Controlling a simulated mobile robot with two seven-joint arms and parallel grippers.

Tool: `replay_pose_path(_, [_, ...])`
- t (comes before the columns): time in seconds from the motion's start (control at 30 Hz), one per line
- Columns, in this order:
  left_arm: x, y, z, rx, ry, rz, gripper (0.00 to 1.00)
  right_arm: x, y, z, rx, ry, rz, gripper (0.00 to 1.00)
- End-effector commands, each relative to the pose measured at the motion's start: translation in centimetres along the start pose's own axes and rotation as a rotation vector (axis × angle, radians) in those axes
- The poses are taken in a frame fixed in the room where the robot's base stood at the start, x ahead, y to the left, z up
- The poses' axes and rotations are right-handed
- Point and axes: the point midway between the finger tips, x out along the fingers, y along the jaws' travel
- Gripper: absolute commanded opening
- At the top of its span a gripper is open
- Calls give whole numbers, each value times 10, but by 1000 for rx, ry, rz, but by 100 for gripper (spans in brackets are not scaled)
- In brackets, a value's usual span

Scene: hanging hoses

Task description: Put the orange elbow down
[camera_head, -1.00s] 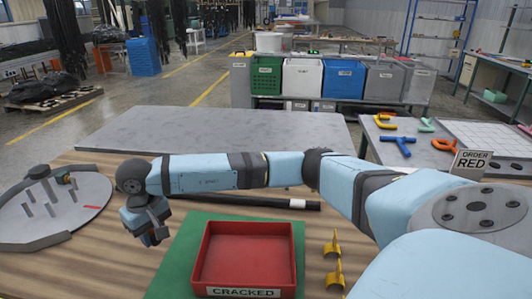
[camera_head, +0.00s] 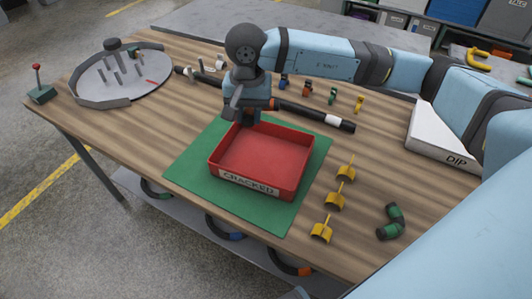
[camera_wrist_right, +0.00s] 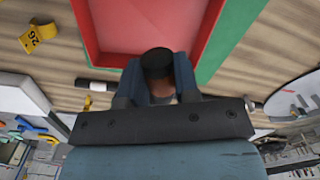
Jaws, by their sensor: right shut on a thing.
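My right gripper (camera_head: 243,112) reaches down at the back edge of the red tray (camera_head: 240,176) labelled CRACKED. It is shut on the orange elbow, which shows only as a bit of orange (camera_head: 263,103) beside the fingers. In the wrist view a dark round end of the elbow (camera_wrist_right: 157,62) sticks out between the fingers (camera_wrist_right: 160,85), with the tray floor beyond it. The rest of the elbow is hidden by the gripper. I cannot tell whether the elbow touches the tray. The tray looks empty. My left gripper is not in view.
The tray stands on a green mat (camera_head: 190,172). A dark pipe (camera_head: 310,112) lies behind it. Yellow saddles (camera_head: 335,196) and a green-banded elbow (camera_head: 391,222) stand to the right. A round pegged plate (camera_head: 125,78) is at left, a white DIP box (camera_head: 430,140) at right.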

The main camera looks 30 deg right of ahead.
Motion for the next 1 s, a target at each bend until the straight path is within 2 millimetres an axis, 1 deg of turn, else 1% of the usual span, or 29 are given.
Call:
replay_pose_path(0.03, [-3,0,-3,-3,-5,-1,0,-11,4,6,61,2,1,6])
replay_pose_path(0.13, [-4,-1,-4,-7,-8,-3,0,-21,11,16,176,2,4,6])
replay_pose_path(0.27, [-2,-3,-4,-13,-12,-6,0,-28,17,24,270,2,6,6])
replay_pose_path(0.37, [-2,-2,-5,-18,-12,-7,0,-26,19,27,303,2,8,6])
replay_pose_path(0.47, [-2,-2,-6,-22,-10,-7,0,-11,20,28,314,1,11,6])
replay_pose_path(0.8, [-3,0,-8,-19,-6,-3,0,80,21,26,313,0,11,6])
replay_pose_path(0.9, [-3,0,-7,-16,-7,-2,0,102,21,25,312,1,10,6])
replay_pose_path(1.0, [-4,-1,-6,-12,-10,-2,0,118,22,25,311,1,10,6])
